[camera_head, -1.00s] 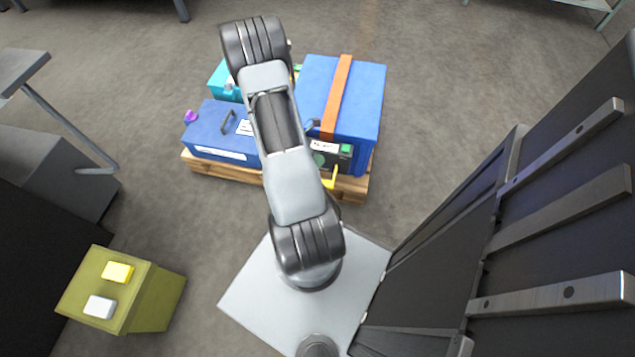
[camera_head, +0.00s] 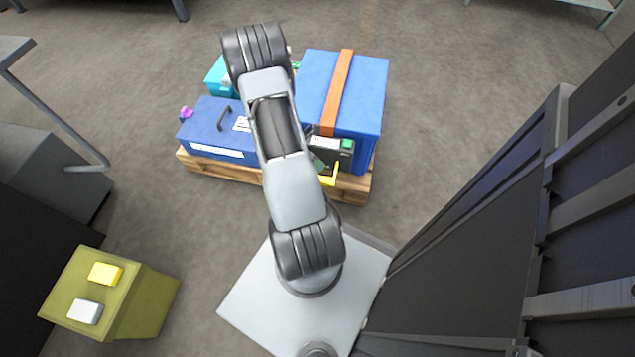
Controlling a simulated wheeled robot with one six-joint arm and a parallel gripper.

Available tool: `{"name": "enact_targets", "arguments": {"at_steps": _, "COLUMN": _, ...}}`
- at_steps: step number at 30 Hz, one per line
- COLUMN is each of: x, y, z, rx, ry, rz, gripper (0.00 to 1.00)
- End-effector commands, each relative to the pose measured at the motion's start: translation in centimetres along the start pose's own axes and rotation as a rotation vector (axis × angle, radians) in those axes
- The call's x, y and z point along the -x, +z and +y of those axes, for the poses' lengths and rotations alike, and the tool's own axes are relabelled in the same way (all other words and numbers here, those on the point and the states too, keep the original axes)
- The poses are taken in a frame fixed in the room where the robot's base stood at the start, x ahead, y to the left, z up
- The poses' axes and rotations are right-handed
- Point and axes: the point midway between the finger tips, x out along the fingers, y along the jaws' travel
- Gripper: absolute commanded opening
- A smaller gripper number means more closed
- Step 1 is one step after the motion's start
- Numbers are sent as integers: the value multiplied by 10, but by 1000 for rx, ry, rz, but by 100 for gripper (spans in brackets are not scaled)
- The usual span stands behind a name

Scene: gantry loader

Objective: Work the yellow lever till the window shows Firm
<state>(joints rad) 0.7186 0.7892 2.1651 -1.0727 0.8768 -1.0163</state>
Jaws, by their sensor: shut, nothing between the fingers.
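The yellow lever (camera_head: 329,180) shows just right of my arm, low on the front of a dark unit (camera_head: 345,161). The unit stands against the blue case with the orange strap. A pale strip (camera_head: 324,143) and a green block (camera_head: 347,145) are on top of the unit. I cannot tell whether the strip is the window, and no wording is readable. Part of the unit's front is behind my arm. My gripper is hidden behind my own arm, so its place relative to the lever cannot be seen.
The strapped blue case (camera_head: 371,95), a lower blue case (camera_head: 200,133) and a teal box (camera_head: 215,76) share a wooden pallet (camera_head: 225,169). An olive box (camera_head: 150,305) with yellow and white blocks stands front left. A dark ribbed structure (camera_head: 450,260) rises at right. Floor between is clear.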

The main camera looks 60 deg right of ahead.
Motion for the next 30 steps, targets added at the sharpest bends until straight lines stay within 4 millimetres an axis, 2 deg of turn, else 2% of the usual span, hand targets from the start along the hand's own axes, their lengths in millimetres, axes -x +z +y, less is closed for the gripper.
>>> {"name": "enact_targets", "arguments": {"at_steps": 1, "x": -9, "y": -7, "z": 7, "rx": 0, "ry": 0, "rz": 0, "gripper": 0}}
{"name": "enact_targets", "arguments": {"at_steps": 9, "x": -22, "y": -16, "z": 16, "rx": -1, "ry": 0, "rz": 0, "gripper": 0}}
{"name": "enact_targets", "arguments": {"at_steps": 30, "x": -21, "y": -16, "z": 16, "rx": 0, "ry": 0, "rz": 0, "gripper": 0}}
